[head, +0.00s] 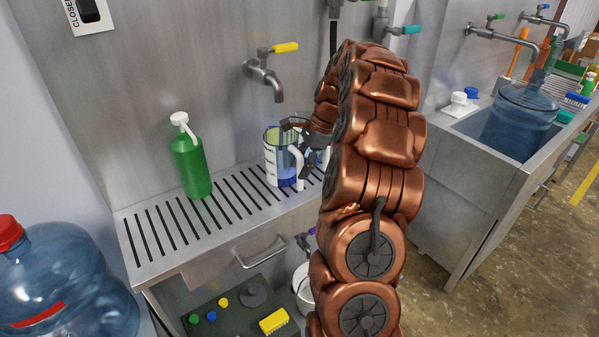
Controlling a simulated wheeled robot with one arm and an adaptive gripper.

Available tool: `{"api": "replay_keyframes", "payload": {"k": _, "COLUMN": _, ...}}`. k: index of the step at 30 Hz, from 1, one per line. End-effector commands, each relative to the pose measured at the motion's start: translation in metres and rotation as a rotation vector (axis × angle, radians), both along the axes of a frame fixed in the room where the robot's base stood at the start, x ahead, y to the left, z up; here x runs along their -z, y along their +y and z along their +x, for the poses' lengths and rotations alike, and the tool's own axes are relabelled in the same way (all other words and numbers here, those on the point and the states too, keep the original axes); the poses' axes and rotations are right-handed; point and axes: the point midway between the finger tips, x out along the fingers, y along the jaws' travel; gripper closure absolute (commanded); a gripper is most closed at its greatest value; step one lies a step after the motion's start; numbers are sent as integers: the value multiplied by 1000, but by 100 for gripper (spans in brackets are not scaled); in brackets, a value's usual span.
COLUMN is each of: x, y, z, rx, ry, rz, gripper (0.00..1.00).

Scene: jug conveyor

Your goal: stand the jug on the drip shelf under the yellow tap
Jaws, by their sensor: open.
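A clear jug (271,157) with white markings, a white handle and blue at its base stands upright on the slotted drip shelf (131,247). It is below the spout of the yellow-handled tap (262,72), with a gap between spout and rim. My gripper (303,146) is open at the jug's right side, its dark fingers near the white handle. I cannot tell whether they touch it. My arm hides part of the shelf to the right. Another white handle shows beside my gripper, partly hidden.
A green bottle (190,165) stands on the shelf left of the jug. A large blue water bottle (70,275) is at the lower left. Teal-handled (411,29) and green-handled taps are to the right. A sink (470,130) holds another large bottle.

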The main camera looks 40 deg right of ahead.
Motion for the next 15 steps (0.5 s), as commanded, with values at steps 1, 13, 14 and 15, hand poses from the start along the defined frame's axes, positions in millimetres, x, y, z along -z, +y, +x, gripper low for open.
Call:
{"api": "replay_keyframes", "payload": {"k": 1, "x": -5, "y": -3, "z": -1, "rx": 0, "ry": -1, "rz": 0, "gripper": 55}}
{"api": "replay_keyframes", "payload": {"k": 13, "x": -51, "y": -21, "z": -8, "rx": 2, "ry": -1, "rz": -1, "gripper": 55}}
{"api": "replay_keyframes", "payload": {"k": 14, "x": -54, "y": -22, "z": -8, "rx": 1, "ry": 0, "rz": -1, "gripper": 55}}
{"api": "replay_keyframes", "payload": {"k": 15, "x": -57, "y": -23, "z": -9, "rx": 0, "ry": 2, "rz": 1, "gripper": 55}}
